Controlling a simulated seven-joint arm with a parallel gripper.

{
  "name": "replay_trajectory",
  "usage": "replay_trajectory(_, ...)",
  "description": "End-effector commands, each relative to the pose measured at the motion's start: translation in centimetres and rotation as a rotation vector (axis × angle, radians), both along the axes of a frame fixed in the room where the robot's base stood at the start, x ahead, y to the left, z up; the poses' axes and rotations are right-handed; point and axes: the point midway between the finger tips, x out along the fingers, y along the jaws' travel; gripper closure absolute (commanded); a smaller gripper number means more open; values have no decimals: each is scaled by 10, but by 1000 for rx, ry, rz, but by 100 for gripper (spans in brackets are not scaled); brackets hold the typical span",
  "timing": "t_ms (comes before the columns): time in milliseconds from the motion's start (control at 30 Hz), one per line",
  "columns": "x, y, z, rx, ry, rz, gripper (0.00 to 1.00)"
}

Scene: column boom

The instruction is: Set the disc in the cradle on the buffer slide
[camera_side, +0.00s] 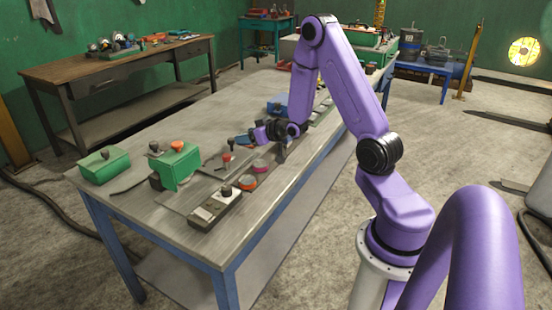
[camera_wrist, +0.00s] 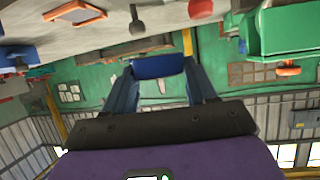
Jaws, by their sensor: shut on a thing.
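My gripper (camera_wrist: 158,70) is shut on a blue disc (camera_wrist: 157,66), seen nearly edge-on between the two fingers in the wrist view. In the side view my gripper (camera_side: 251,138) is low over the middle of the workbench, with the blue disc (camera_side: 243,140) at its left end. The disc appears to be off the bench, but its exact height is unclear. I cannot clearly pick out the cradle or the buffer slide; several small fixtures stand on the bench below and left of my gripper.
A green block with an orange knob (camera_side: 178,160) and a green box (camera_side: 104,166) stand at the left. A grey box with a dark knob (camera_side: 216,207) lies near the front edge. A pink round piece (camera_side: 260,166) and a blue box (camera_side: 277,104) are close to my gripper.

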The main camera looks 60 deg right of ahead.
Motion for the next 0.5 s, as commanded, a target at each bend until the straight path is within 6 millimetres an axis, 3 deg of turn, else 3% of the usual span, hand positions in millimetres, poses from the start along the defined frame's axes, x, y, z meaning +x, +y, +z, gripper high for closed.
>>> replay_trajectory(200, -18, -57, -3, -5, 2, -38, 91)
replay_trajectory(500, -44, -103, -7, -11, 12, -63, 91)
